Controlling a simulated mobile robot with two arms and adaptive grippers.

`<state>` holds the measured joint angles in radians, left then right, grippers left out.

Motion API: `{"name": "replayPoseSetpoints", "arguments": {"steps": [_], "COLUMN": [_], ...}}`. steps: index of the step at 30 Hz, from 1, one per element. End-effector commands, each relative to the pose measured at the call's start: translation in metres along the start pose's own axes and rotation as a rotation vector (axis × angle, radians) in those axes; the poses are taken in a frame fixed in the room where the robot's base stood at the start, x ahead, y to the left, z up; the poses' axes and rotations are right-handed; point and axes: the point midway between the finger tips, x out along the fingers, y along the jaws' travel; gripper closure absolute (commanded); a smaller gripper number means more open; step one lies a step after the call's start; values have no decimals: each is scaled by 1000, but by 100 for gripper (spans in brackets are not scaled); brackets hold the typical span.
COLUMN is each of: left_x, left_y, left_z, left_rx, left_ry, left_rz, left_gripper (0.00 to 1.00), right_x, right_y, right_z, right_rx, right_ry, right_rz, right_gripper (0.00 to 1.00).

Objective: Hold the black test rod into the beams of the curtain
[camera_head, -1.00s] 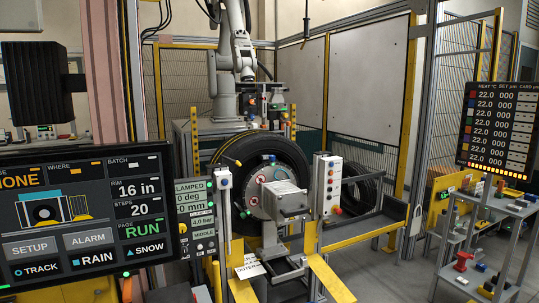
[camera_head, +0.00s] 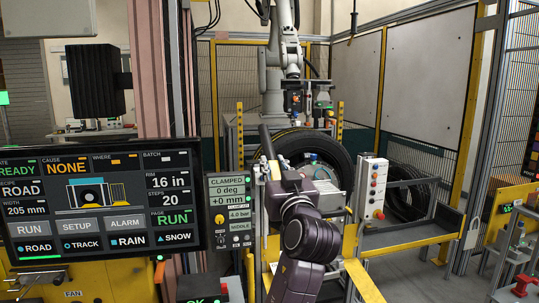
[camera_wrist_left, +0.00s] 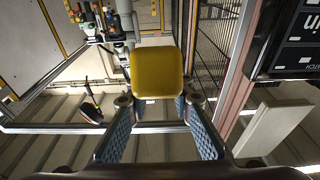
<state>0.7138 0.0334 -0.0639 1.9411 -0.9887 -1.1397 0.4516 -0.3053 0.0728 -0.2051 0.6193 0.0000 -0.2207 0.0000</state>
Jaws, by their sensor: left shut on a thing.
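My left gripper (camera_head: 267,150) is raised in front of the tyre (camera_head: 318,160) in the head view, its dark arm coming up from the bottom. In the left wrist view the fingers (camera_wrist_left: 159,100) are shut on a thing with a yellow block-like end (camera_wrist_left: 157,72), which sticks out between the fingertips. I take it to be the test rod's end; a black shaft cannot be told apart from the dark gripper. Yellow posts (camera_head: 240,130) stand beside the tyre; I cannot tell whether they carry the curtain, and no beams show. My right gripper is not in view.
A large screen (camera_head: 98,205) stands close at the left, with a small display reading CLAMPED (camera_head: 230,190) beside it. A white button box (camera_head: 373,188) stands right of the tyre. A robot arm (camera_head: 278,60) hangs behind. Yellow-framed fence panels (camera_head: 420,80) close off the back.

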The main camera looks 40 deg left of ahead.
Motion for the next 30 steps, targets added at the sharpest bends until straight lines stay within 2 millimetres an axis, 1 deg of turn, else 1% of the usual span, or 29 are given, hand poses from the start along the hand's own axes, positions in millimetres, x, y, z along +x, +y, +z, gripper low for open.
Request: {"name": "replayPoseSetpoints", "arguments": {"steps": [1,2,6,14,18,23,30], "left_x": [6,8,13,13,11,21,40], "left_y": [-4,-6,-9,-9,-8,-9,-9], "left_z": [-10,-14,-21,-20,-20,-20,-18], "left_rx": [-2,0,2,2,-1,2,1], "left_ry": [12,17,26,26,25,27,26], "left_rz": [-3,-4,-5,-5,-6,-8,-7], "left_gripper": [100,100,100,100,100,100,100], "right_x": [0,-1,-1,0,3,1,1], "right_y": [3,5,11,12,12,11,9], "right_z": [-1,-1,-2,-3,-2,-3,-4], "right_rx": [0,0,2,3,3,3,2], "right_ry": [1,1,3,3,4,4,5], "right_rz": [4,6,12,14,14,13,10], "right_gripper": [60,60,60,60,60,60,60]}}
